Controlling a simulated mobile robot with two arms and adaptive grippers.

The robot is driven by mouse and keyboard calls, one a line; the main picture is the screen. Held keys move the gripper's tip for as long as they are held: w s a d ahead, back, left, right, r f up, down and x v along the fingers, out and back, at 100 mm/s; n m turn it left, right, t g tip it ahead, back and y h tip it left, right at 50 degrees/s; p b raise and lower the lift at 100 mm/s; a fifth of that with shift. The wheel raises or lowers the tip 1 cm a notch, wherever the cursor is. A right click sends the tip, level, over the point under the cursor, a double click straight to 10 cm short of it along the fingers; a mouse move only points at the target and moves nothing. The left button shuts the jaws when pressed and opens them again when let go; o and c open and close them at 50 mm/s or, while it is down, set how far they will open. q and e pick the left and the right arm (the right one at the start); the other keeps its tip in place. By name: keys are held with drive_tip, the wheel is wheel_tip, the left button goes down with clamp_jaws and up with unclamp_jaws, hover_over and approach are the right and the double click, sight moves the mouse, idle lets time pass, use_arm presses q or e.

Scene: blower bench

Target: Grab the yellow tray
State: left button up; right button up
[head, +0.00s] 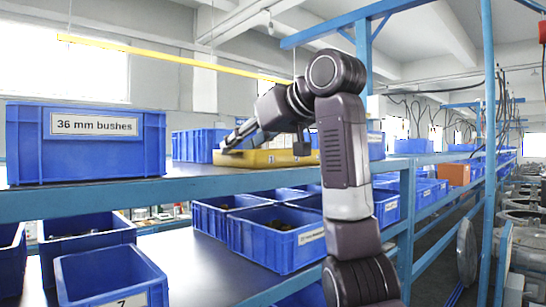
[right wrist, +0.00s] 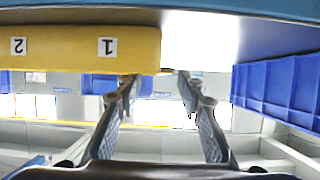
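The yellow tray (head: 262,159) lies on the upper shelf of the blue bench, in the middle of the head view. In the right wrist view the yellow tray (right wrist: 75,48) fills the upper left, with upside-down labels 2 and 1 on its side. My right gripper (head: 230,145) is at the tray's left end in the head view. In the right wrist view my right gripper (right wrist: 159,76) has its two fingers apart, one overlapping the tray's end and the other just past it. Whether a finger touches the tray, I cannot tell. My left gripper is not in view.
A blue bin labelled 36 mm bushes (head: 85,160) stands left on the upper shelf (head: 100,195). Another blue bin (head: 195,146) stands behind the tray. Several blue bins fill the lower shelf, and a blue post (head: 487,150) stands right. Bare shelf lies left of the tray.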

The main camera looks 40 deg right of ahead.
drive_tip(key=w, duration=0.1)
drive_tip(key=w+a+p, duration=0.1)
drive_tip(key=w+p, duration=0.1)
drive_tip(key=shift+w+a+f, duration=0.15)
drive_tip(key=shift+a+f, duration=0.05)
drive_tip(key=shift+f, duration=0.2)
drive_tip(key=shift+w+f, duration=0.15)
drive_tip(key=shift+w, duration=0.1)
drive_tip(key=shift+w+d+f, duration=0.1)
drive_tip(key=shift+d+f, duration=0.1)
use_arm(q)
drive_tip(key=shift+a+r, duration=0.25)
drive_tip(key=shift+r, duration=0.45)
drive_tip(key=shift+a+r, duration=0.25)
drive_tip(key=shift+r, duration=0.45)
use_arm(e)
clamp_jaws()
